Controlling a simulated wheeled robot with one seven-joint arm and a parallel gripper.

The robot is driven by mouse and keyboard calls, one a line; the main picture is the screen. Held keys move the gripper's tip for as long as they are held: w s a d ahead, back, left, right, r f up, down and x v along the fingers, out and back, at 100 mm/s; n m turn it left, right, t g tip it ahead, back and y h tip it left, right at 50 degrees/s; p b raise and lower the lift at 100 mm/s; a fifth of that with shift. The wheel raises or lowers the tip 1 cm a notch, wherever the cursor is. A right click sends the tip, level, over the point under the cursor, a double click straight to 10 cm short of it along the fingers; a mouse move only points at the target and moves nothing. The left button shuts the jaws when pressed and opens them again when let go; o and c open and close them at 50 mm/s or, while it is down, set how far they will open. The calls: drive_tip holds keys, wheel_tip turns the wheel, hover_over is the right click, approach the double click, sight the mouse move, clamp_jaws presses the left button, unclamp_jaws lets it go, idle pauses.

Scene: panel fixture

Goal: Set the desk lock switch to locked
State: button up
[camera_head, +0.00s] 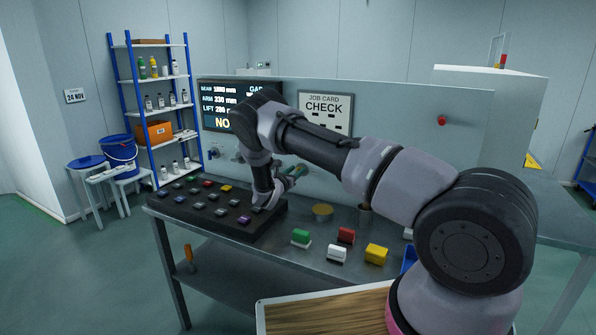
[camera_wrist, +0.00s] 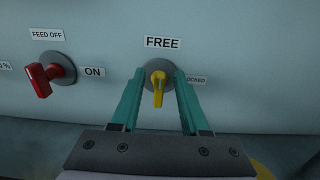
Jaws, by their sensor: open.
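The lock switch (camera_wrist: 158,84) is a yellow knob on a grey round base on the upright panel. A FREE label (camera_wrist: 162,42) sits above it, and a label reading LOCKED (camera_wrist: 194,80), partly covered, sits to its right. I cannot tell for sure which label the knob points to. My gripper (camera_wrist: 158,82) is open, its teal fingers on either side of the yellow knob; contact is not clear. In the head view my gripper (camera_head: 296,174) is at the panel, above the desk, and my arm hides the switch.
A red switch (camera_wrist: 46,78) with FEED OFF and ON labels is left of the lock switch. On the desk (camera_head: 325,215) are a dark box of buttons (camera_head: 180,206), a green block (camera_head: 301,236), a red block (camera_head: 346,235), a white block (camera_head: 337,254) and a yellow block (camera_head: 376,253).

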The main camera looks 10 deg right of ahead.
drive_tip(key=shift+x, duration=0.8)
clamp_jaws()
drive_tip(key=shift+m, duration=0.4)
drive_tip(key=shift+s+d+f+m, duration=0.2)
drive_tip(key=shift+d+f+m, duration=0.1)
drive_tip(key=shift+m, duration=2.55)
drive_tip(key=shift+s+d+f+m, duration=0.2)
drive_tip(key=shift+f+m, duration=0.15)
drive_tip(key=shift+m, duration=2.45)
drive_tip(key=shift+s+d+f+m, duration=0.15)
drive_tip(key=shift+d+f+m, duration=0.15)
drive_tip(key=shift+m, duration=2.55)
